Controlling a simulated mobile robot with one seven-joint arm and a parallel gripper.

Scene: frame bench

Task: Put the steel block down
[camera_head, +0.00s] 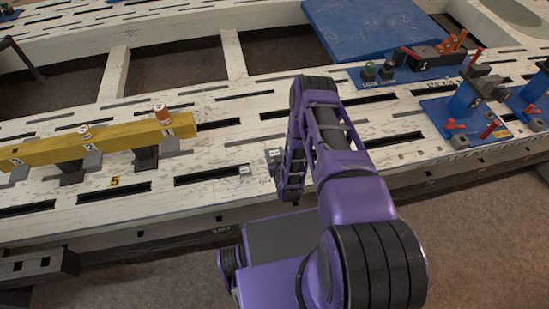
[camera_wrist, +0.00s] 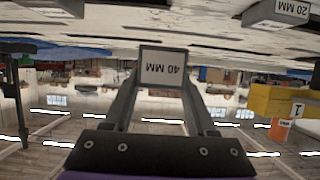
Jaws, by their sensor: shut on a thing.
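The steel block (camera_wrist: 163,70), a grey block with a white label reading 40 MM, sits between the two fingers of my gripper (camera_wrist: 162,88) in the wrist view, which is upside down. My gripper is shut on it. In the head view my gripper (camera_head: 275,168) is low over the pale slotted bench (camera_head: 215,160), with a small grey labelled block (camera_head: 274,153), apparently the held one, at its tip. I cannot tell whether the block touches the bench.
A 20 MM block (camera_wrist: 275,14) stands on the bench to the left of my gripper in the head view (camera_head: 245,170). Another grey block (camera_wrist: 48,8) shows in the wrist view. A yellow beam (camera_head: 100,141) lies left. Blue fixtures (camera_head: 465,105) stand right. Dark slots cut the bench.

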